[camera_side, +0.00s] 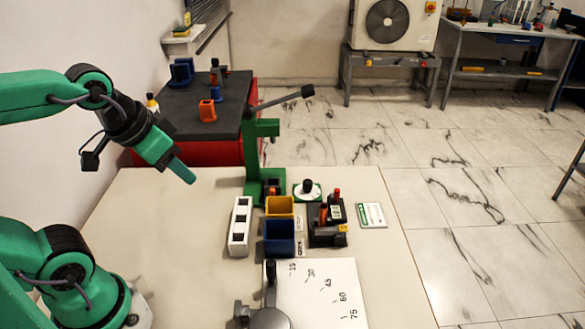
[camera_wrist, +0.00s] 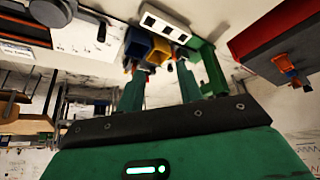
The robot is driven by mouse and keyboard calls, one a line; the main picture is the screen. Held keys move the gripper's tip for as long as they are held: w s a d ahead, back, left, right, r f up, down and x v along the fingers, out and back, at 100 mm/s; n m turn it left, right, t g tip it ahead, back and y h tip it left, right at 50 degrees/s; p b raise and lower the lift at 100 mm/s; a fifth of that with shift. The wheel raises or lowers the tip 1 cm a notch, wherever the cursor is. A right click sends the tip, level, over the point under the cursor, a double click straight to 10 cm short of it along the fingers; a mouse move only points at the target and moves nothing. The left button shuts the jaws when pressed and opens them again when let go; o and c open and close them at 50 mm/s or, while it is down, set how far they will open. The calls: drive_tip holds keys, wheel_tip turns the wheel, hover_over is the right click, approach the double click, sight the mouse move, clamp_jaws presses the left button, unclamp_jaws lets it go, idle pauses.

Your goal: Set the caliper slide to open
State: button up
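My gripper (camera_side: 182,172) hangs above the left part of the white table, clear of everything on it. In the wrist view its two green fingers (camera_wrist: 160,70) stand apart with nothing between them. I cannot make out a caliper slide for certain. A white plate (camera_side: 320,285) marked 15 to 75 lies at the table's front. A grey round piece (camera_side: 268,318) with an upright black bar (camera_side: 270,275) sits at its left edge, cut by the frame. The plate (camera_wrist: 88,40) and the grey piece (camera_wrist: 50,12) also show in the wrist view, partly cut off.
A white block with square holes (camera_side: 240,226), a yellow bin (camera_side: 279,206) and a blue bin (camera_side: 279,238) stand mid-table. A green lever press (camera_side: 252,160) rises behind them. A black tool holder (camera_side: 327,232) stands right. The table's left part is clear.

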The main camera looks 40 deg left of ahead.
drive_tip(key=w+d+r+m+g, duration=0.1)
drive_tip(key=w+d+r+m, duration=0.2)
drive_tip(key=w, duration=0.5)
drive_tip(key=m+g, duration=0.4)
drive_tip(key=m, duration=1)
hover_over(337, 190)
drive_tip(key=f, duration=1.3)
drive_tip(key=shift+s+a+f, duration=0.2)
drive_tip(key=shift+f, duration=0.05)
drive_tip(key=shift+w+d+f+m+g, duration=0.3)
drive_tip(key=shift+f+m, duration=0.1)
drive_tip(key=shift+f, duration=0.2)
drive_tip(key=shift+a+f, duration=0.1)
drive_tip(key=shift+f, duration=3.8)
